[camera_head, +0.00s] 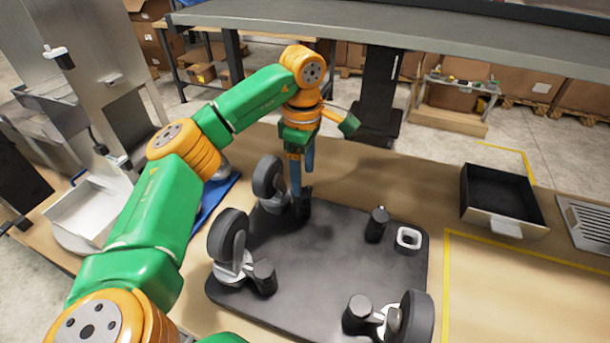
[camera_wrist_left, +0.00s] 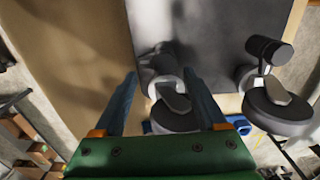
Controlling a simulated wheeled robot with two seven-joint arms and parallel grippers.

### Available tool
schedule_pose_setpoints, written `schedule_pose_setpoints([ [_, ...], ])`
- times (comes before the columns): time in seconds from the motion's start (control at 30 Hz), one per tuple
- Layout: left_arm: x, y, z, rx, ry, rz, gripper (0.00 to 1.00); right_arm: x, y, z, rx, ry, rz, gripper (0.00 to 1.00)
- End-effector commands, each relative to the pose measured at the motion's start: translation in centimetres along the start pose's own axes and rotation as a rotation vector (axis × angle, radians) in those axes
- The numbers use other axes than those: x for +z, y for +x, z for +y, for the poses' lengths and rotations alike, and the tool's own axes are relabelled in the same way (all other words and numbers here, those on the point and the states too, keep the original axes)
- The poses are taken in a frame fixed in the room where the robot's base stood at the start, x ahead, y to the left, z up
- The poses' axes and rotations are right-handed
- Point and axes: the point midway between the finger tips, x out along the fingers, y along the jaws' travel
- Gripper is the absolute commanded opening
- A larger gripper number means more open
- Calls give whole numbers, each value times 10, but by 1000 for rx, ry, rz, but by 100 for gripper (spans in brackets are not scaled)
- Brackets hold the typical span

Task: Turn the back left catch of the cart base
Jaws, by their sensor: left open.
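The cart base (camera_head: 330,265) is a dark flat board lying wheels-up on the table. Its back left corner has a caster with a dark wheel (camera_head: 266,178) and a dark knob-like catch (camera_head: 302,208). My left gripper (camera_head: 298,186) points down at this catch from above, its fingertips partly hiding it. In the left wrist view the left gripper (camera_wrist_left: 162,78) is open, one blue finger on each side of the back left catch (camera_wrist_left: 160,66). I cannot tell whether the fingers touch it. My right gripper is not in view.
Another caster (camera_head: 229,237) is at the front left, one (camera_head: 416,318) at the front right. A dark knob (camera_head: 377,225) and a pale square ring (camera_head: 408,239) are at the back right. An open black bin (camera_head: 500,195) stands to the right. A grey shelf (camera_head: 400,25) spans behind.

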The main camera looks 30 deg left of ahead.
Motion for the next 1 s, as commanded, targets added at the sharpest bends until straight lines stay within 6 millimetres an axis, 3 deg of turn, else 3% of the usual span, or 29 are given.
schedule_pose_setpoints([
  [0.2, 0, 35, -1, -3, 1, 0, 74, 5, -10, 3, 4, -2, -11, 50],
  [0.5, 0, 44, 0, 0, 0, -1, 74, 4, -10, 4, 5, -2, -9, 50],
  [0.77, 0, 43, 0, 0, 1, -2, 4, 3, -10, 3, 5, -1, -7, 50],
  [0.8, 0, 43, 0, -1, 1, -2, 0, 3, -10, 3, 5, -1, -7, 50],
  [1.0, 1, 43, 0, -1, -11, -2, 0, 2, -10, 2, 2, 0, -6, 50],
])
